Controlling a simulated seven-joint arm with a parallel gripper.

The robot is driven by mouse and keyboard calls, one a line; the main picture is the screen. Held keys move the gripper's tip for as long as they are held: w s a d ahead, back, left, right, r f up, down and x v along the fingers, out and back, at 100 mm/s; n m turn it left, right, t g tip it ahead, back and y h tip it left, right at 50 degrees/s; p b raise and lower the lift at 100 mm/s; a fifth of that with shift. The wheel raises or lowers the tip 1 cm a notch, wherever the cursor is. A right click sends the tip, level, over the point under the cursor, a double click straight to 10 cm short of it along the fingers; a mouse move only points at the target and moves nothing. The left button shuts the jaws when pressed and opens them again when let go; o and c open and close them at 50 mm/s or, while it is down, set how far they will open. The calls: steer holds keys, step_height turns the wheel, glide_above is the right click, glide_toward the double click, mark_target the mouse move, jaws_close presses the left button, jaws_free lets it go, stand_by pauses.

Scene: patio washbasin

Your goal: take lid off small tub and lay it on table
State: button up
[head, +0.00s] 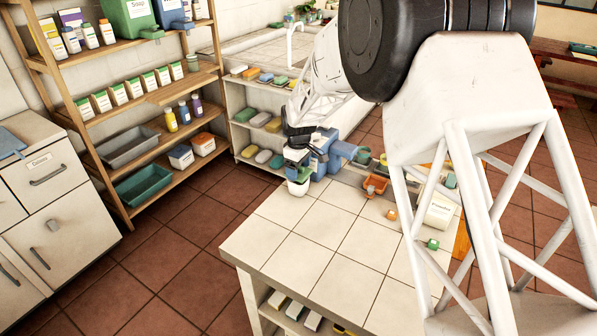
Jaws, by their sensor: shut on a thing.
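A small white tub (298,187) stands near the far left edge of the white tiled table (325,235). A green piece that looks like its lid (304,174) shows just above the tub, under my gripper. My gripper (297,162) points down over the tub and is shut on this lid. The fingers are small and dark here, so their exact grip is hard to see. I cannot tell whether the lid still touches the tub's rim.
Blue containers (322,158) stand close behind and right of my gripper. The table's front and middle are clear. My arm hides part of the right side.

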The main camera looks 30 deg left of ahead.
steer(key=shift+r, duration=0.7)
steer(key=shift+s+d+r, duration=0.15)
steer(key=shift+r, duration=0.15)
steer(key=s+d+r, duration=0.1)
steer(key=s+d, duration=0.9)
steer(key=s, duration=0.1)
steer(key=shift+s+d+r, duration=0.15)
steer(key=shift+s+d, duration=0.05)
steer(key=shift+d, duration=0.1)
steer(key=w+d+f, duration=0.1)
steer(key=d+f, duration=0.1)
steer(key=d, duration=0.1)
steer(key=d+f, duration=0.1)
steer(key=d, duration=0.2)
steer(key=w+d+f, duration=0.1)
steer(key=d+f, duration=0.1)
steer(key=d, duration=0.1)
steer(key=shift+w+d+f, duration=0.25)
steer(key=shift+w+f, duration=0.05)
steer(key=shift+f, duration=0.05)
steer(key=w+a, duration=0.3)
steer(key=w, duration=0.1)
steer(key=w+a+f, duration=0.1)
steer(key=w+a, duration=0.2)
steer(key=w, duration=0.1)
steer(key=w+a, duration=0.3)
steer(key=w, duration=0.2)
steer(key=shift+a+f, duration=0.2)
steer(key=shift+f, duration=0.05)
